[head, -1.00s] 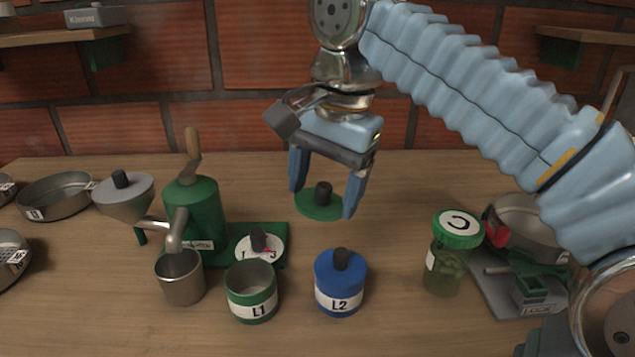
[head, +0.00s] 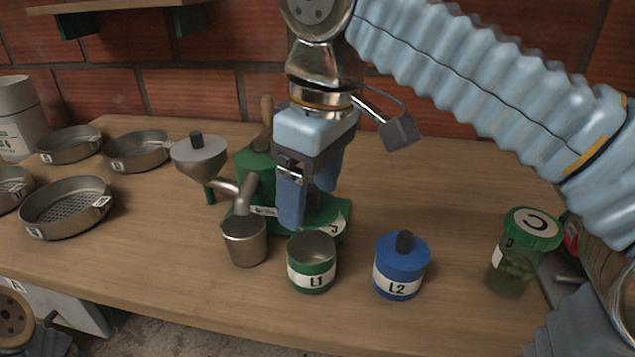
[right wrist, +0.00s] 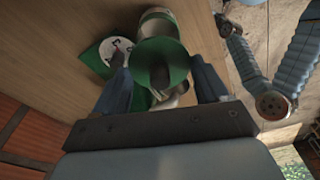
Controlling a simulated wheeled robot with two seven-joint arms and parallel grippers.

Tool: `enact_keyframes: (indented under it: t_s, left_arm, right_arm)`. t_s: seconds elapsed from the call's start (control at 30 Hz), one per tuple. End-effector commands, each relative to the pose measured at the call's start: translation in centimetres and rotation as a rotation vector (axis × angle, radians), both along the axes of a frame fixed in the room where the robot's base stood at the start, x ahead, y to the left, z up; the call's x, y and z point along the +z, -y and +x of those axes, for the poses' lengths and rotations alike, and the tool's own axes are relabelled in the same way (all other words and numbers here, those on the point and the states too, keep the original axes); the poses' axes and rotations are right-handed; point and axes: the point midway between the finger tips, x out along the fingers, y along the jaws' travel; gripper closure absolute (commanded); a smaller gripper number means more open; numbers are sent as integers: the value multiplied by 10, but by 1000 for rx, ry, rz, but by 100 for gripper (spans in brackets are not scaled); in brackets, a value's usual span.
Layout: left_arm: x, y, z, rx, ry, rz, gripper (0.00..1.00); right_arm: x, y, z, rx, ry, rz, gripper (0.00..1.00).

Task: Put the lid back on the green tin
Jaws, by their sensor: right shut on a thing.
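The green tin (head: 312,283), labelled L1, stands upright on the bench with its mouth open. My right gripper (head: 308,205) is above and behind it, a little to its left, with its fingers pointing down. In the right wrist view the green lid (right wrist: 160,62) is a round disc between the two fingertips, and the gripper is shut on it. In the head view a finger mostly hides the lid. An arm of mine with a blue sleeve shows at the right of the wrist view, ending in a small dark left gripper (right wrist: 223,25) whose jaws are unclear.
A blue lidded tin (head: 401,270), labelled L2, stands right of the green tin. A metal cup (head: 245,243) under the green pulper (head: 257,175) stands left. A green-capped jar (head: 515,262) is farther right. Metal pans (head: 66,208) sit at the left.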

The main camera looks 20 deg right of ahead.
Motion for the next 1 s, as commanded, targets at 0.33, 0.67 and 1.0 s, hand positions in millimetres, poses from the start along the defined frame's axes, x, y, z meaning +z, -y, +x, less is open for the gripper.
enact_keyframes:
  t_s: [0.33,0.67,1.0]
  left_arm:
    - [-41,-2,0,6,0,4,8]
    - [-50,-6,2,14,4,11,8]
    - [-50,-6,2,14,5,11,8]
  right_arm:
    - [-39,0,0,-3,1,1,55]
    - [-55,0,0,-3,1,1,55]
    - [-54,0,0,-3,1,1,55]
